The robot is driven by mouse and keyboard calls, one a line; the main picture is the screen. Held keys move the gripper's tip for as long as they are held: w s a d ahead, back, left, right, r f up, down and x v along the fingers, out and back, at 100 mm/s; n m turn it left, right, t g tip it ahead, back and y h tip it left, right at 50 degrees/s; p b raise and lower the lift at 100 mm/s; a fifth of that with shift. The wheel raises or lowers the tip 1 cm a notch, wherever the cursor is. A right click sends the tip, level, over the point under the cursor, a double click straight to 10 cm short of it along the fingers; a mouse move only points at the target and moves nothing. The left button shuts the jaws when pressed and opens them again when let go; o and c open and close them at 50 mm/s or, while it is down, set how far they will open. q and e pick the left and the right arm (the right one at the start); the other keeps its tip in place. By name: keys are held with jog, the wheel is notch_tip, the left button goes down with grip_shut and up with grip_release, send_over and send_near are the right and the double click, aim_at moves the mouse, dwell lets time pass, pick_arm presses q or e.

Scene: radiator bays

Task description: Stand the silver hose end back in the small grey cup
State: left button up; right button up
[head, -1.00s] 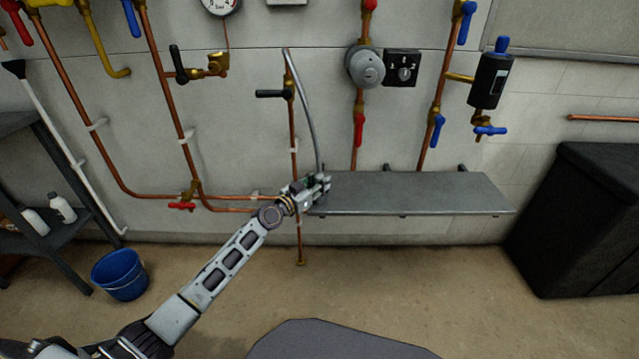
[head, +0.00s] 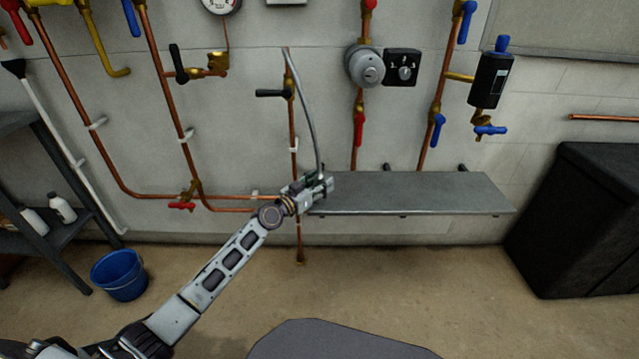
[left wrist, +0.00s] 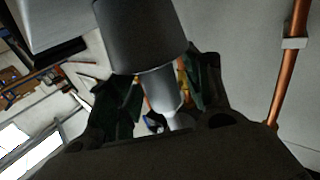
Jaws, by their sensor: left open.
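My left gripper (head: 322,187) is at the left end of the grey wall shelf, around the lower end of the grey hose (head: 306,100). The left wrist view shows the silver hose end (left wrist: 163,92) between my open fingers (left wrist: 160,105). Its tip runs into the mouth of the small grey cup (left wrist: 140,35), which appears upper and nearer in that view. The hose end looks in line with the cup; its depth inside is hidden. In the head view the cup is hidden by my gripper. My right gripper is not in view.
The shelf (head: 420,190) is bare to the right of my gripper. A copper pipe with a black-handled valve (head: 275,93) rises close behind the hose. A blue bucket (head: 119,275) stands on the floor at left. A black cabinet (head: 580,220) stands at right.

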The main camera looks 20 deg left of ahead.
aim_at(316, 183)
pick_arm(q)
jog(key=shift+r, duration=0.1)
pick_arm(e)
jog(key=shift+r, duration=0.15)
pick_arm(q)
jog(key=shift+r+p, duration=0.25)
jog(key=shift+p, duration=0.15)
jog(key=shift+s+a+f, duration=0.1)
jog(key=shift+s+a, duration=0.1)
jog(key=shift+s, duration=0.15)
jog(key=shift+v, duration=5.6)
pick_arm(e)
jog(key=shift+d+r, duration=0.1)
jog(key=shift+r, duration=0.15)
